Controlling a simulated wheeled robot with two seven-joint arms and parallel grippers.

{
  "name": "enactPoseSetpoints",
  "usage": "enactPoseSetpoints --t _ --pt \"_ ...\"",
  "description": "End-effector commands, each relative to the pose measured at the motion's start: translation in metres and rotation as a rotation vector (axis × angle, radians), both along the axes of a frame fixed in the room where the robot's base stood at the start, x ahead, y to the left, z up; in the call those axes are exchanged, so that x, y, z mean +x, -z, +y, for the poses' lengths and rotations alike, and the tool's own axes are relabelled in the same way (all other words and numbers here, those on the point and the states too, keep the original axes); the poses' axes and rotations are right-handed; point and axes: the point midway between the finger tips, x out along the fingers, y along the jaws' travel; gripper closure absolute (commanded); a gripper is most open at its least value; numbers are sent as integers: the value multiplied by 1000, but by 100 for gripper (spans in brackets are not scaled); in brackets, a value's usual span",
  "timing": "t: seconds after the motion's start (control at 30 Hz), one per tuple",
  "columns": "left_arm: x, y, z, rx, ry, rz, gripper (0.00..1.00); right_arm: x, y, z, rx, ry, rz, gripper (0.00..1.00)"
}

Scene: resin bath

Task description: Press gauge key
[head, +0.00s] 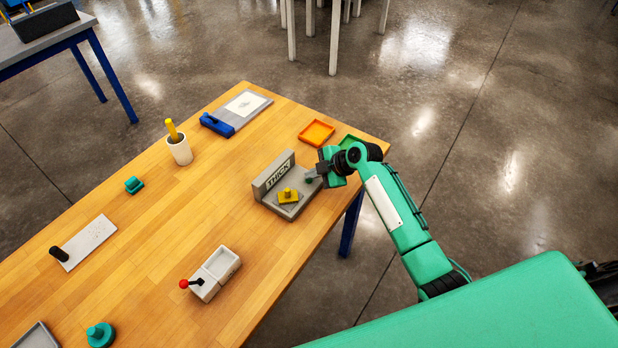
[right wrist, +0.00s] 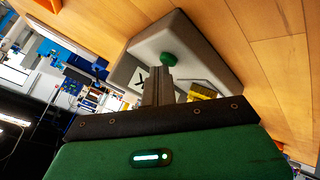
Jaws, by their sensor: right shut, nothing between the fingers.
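The grey gauge (head: 272,176) stands near the right end of the wooden table, with the word THICK on its upright panel. A yellow piece (head: 288,195) lies on its plate and partly shows in the right wrist view (right wrist: 202,92). The gauge's green round key (right wrist: 168,59) is on its base, and in the head view (head: 309,181) it is close to my fingertips. My right gripper (head: 318,171) is shut and empty at the gauge's right side. In the right wrist view its fingertips (right wrist: 159,72) overlap the key's lower edge; I cannot tell whether they touch it. My left gripper is not in view.
A white box with a red-knobbed lever (head: 215,275) stands in front. A white cup (head: 180,151) and a blue block (head: 216,125) are farther left. The table between is clear.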

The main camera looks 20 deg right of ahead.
Motion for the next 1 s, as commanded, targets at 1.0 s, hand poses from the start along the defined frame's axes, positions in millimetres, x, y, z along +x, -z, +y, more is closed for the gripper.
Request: enactPoseSetpoints --t 1.0 --pt "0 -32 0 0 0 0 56 0 -49 0 -2 0 -2 100"
